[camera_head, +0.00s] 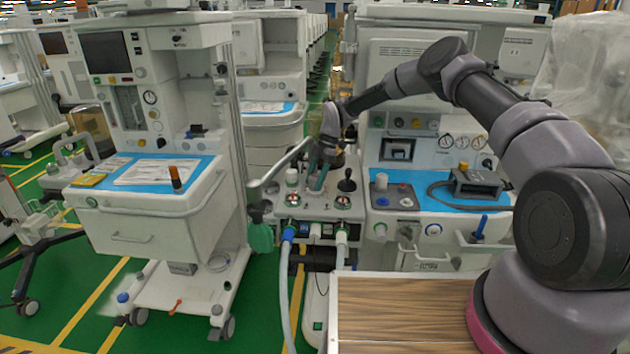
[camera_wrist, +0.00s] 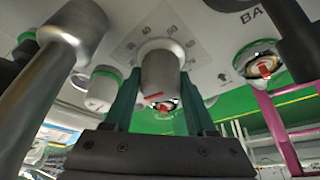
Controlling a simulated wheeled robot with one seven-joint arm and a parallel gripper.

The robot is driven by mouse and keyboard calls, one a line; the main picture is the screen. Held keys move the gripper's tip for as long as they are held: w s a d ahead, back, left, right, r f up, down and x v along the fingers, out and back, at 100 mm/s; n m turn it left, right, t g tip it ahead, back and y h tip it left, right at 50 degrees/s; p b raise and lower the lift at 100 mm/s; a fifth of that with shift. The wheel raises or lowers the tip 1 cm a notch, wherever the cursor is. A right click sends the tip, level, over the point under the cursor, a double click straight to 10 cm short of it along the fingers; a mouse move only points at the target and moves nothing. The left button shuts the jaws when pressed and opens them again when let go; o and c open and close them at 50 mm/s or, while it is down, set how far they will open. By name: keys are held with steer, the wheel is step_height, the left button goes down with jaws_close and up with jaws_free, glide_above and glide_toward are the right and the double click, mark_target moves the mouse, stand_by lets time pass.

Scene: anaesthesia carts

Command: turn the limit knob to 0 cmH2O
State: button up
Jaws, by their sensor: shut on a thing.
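The limit knob (camera_wrist: 162,72) is a grey cylinder with a red mark on its lower edge, in the middle of the wrist view. It stands on a pale panel with printed scale marks around its base. My gripper (camera_wrist: 159,80) has its two green fingers on either side of the knob and is shut on it. In the head view my gripper (camera_head: 318,178) reaches down onto the top of the middle cart's absorber unit. The knob is hidden there by the fingers.
A white knob (camera_head: 291,177) stands left of my gripper and a black-topped lever (camera_head: 346,182) right of it. Two round windows with red parts are near the knob; one (camera_wrist: 262,66) is at right in the wrist view. A grey metal arm (camera_wrist: 45,85) passes close on the left.

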steer(key=shift+n, duration=0.5)
steer(key=shift+d+h, duration=0.1)
steer(key=shift+h, duration=0.2)
steer(key=o, duration=1.4)
